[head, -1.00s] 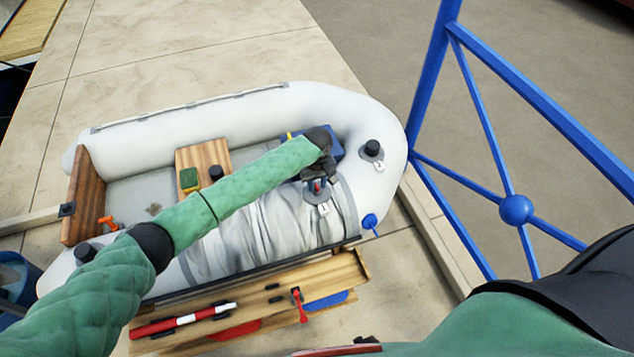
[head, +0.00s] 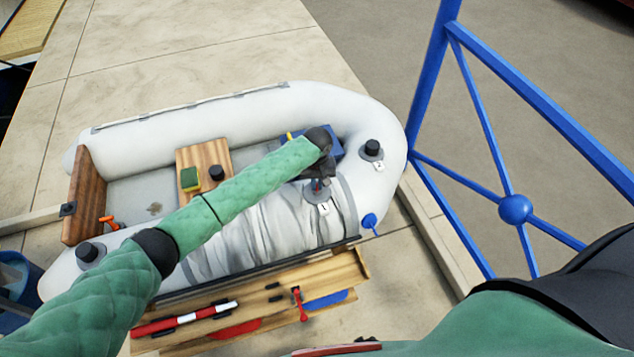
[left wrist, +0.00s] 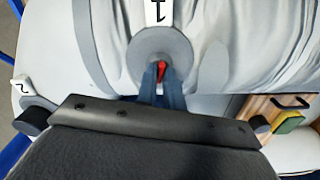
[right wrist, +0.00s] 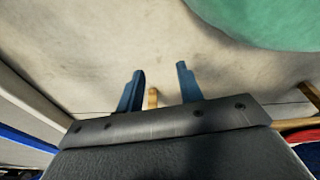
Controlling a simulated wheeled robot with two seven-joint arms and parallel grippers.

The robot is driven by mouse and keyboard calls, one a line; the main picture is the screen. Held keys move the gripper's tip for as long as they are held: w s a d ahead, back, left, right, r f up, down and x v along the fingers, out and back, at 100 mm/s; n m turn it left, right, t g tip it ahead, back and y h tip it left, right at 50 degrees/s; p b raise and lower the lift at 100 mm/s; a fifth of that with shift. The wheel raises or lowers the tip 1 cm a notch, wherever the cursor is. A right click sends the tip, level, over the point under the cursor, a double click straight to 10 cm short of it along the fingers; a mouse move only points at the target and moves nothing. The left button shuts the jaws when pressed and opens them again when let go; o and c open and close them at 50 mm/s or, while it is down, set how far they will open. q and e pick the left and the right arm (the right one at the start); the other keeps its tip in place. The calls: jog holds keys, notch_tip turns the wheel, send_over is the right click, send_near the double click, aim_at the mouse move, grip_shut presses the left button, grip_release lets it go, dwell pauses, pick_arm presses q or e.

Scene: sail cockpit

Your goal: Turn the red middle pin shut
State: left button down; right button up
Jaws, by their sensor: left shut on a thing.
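The red middle pin (left wrist: 162,69) sits in the centre of a round grey valve plate (left wrist: 150,46) on the boat's wrinkled near tube, beside a white tag marked 1 (left wrist: 158,11). My left gripper (left wrist: 161,72) is shut on the red pin, one finger on each side of it; the fingers hide most of the pin. In the head view my left gripper (head: 319,180) reaches down to the same valve from above. My right gripper (right wrist: 160,84) is open and empty over pale paving in the right wrist view.
A capped valve with tag 2 (head: 372,149) is on the bow tube, and another black cap (head: 89,253) is at the stern. A wooden seat (head: 204,160) carries a sponge (head: 190,179). A wooden bench (head: 262,290) stands in front; a blue railing (head: 515,209) is at the right.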

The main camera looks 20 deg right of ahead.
pick_arm(q)
jog(key=m, duration=0.3)
jog(key=shift+r, duration=0.1)
jog(key=m, duration=0.8)
jog(key=shift+m, duration=2.1)
pick_arm(e)
jog(key=shift+s+a+f, duration=0.1)
jog(key=shift+s+f, duration=0.05)
jog(key=shift+s, duration=0.15)
pick_arm(q)
jog(key=shift+w, duration=0.1)
jog(key=c, duration=1.6)
grip_release()
jog(key=shift+o, duration=0.2)
pick_arm(e)
jog(key=shift+d, duration=0.25)
